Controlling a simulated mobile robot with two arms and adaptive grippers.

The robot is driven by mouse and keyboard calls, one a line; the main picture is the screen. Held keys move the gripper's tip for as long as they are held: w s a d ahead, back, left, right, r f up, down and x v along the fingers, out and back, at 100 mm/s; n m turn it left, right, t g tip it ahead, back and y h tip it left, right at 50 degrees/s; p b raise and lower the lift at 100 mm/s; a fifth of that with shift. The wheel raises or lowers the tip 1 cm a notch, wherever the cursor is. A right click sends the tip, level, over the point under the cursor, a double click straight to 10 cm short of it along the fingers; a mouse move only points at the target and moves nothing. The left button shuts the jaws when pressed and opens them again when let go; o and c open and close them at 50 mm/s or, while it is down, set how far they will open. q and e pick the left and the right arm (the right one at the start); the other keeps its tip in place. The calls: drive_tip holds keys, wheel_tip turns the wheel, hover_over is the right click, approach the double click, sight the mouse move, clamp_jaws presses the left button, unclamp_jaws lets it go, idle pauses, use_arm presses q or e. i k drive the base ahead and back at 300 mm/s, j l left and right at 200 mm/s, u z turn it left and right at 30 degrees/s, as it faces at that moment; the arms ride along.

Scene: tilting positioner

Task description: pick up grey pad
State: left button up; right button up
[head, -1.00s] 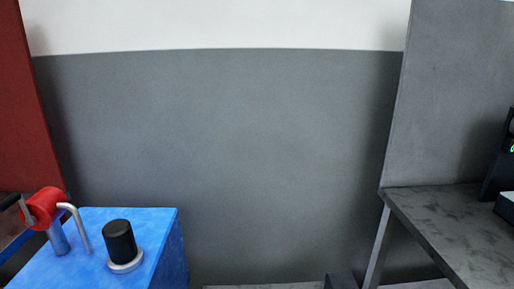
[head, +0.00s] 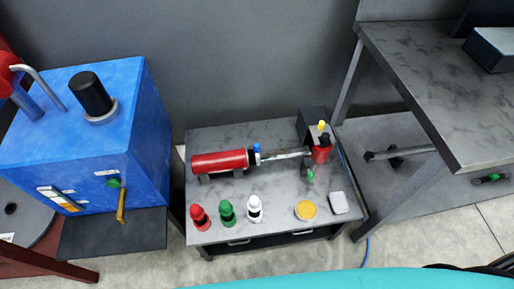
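The grey pad (head: 339,203) is a small light-grey rounded block in the head view. It lies flat near the front right corner of a low grey table (head: 222,137). A round orange-yellow piece (head: 305,210) lies just left of it, apart from it. Neither of my grippers shows in the head view. A teal surface along the bottom edge may be part of my body.
On the low table stand red (head: 200,216), green (head: 227,211) and white (head: 255,208) small items and a red cylinder (head: 220,162). A blue box (head: 90,150) stands left. A taller grey table (head: 440,80) rises close on the right.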

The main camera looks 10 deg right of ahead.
sight(338, 200)
drive_tip(key=z, duration=1.3)
